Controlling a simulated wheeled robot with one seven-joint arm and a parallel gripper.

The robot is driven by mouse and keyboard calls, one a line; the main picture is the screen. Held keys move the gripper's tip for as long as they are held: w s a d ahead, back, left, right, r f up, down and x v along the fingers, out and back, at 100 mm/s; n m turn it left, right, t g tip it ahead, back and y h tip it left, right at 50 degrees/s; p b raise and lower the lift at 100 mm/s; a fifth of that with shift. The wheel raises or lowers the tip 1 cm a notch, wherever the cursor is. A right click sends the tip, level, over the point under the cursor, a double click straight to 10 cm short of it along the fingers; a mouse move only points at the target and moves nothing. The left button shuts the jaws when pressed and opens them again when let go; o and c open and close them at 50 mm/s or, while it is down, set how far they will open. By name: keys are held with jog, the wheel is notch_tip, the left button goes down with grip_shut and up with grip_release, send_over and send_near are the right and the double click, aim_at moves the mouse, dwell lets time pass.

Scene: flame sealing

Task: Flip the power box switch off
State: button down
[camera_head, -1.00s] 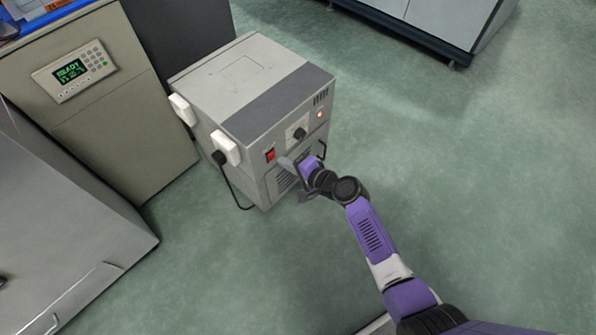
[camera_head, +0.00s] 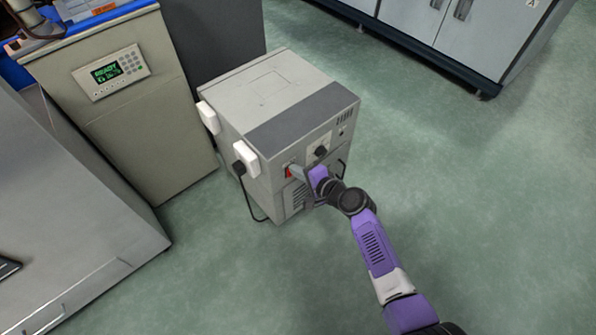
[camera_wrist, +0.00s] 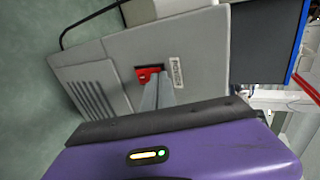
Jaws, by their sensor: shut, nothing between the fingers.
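The power box (camera_head: 268,92) is a grey floor-standing cabinet in the middle of the head view. Its red switch (camera_head: 288,172) is on the front panel near the left corner. In the wrist view the red switch (camera_wrist: 147,72) sits beside a small "POWER" label (camera_wrist: 176,72). My gripper (camera_head: 296,172) is shut and empty, with its fingertips at the switch. In the wrist view the gripper's fingertips (camera_wrist: 157,84) overlap the switch and partly hide it; I cannot tell if they touch. The box's indicator light (camera_head: 341,131) looks dark.
A black dial (camera_head: 321,152) and a handle are on the panel right of the switch. White plugs (camera_head: 245,158) and a black cable are on the box's left side. A beige cabinet with a green display (camera_head: 120,72) stands at left. The floor at right is clear.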

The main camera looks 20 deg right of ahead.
jog(key=shift+r, duration=0.1)
jog(key=shift+r+p, duration=0.7)
jog(key=shift+p, duration=0.05)
